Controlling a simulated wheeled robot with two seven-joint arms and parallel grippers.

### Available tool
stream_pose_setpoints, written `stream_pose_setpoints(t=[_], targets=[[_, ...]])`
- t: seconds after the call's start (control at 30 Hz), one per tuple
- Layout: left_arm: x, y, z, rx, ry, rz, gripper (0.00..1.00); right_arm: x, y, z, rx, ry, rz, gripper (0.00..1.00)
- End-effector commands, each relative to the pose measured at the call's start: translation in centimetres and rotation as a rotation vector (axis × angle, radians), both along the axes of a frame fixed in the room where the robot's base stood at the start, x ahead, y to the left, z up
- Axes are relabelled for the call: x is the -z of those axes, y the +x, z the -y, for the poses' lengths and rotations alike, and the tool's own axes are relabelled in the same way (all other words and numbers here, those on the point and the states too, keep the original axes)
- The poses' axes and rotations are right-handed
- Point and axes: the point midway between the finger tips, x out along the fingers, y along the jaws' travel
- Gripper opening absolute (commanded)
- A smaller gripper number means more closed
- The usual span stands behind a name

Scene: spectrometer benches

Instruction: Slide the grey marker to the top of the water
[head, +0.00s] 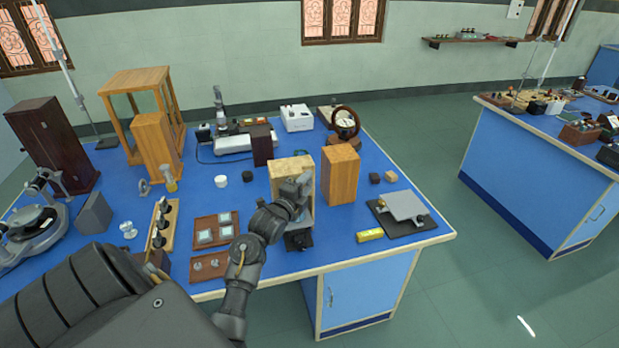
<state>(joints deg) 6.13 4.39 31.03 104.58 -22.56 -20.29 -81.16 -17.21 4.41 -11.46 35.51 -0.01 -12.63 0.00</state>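My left gripper (304,182) is at the upper front of an open-fronted pale wooden box (284,167) on the blue bench. The gripper and wrist cover part of the box's opening. The fingers are too small to tell whether they are open or shut. I cannot make out a grey marker or any water level; they may be inside the box or hidden by my gripper. A small black device (299,240) sits at the box's foot, below the gripper. My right gripper is not in view.
A tall wooden block (341,174) stands close to the right of the box. A dark board with a grey plate (403,206) and a yellow box (370,235) lie farther right. Red-brown trays (212,267) lie left of my arm. A second blue bench (530,170) stands right across the floor.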

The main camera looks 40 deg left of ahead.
Motion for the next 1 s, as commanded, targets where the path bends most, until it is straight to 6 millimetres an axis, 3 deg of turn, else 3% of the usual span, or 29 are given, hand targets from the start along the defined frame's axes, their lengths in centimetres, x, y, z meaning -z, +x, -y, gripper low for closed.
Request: stream_pose_setpoints(t=[0.2,0.5,0.8,1.0], targets=[[0.0,1.8,-0.4,-0.001,0.0,0.0,0.4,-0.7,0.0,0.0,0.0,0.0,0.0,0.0],[0.1,2.0,-0.4,0.0,0.0,-0.001,0.4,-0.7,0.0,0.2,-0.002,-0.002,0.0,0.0],[0.1,2.0,-0.4,0.0,0.0,-0.001,0.02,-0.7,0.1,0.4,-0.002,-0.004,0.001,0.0],[0.1,2.0,-0.4,0.0,0.0,-0.001,0.0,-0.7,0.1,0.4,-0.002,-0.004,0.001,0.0]])
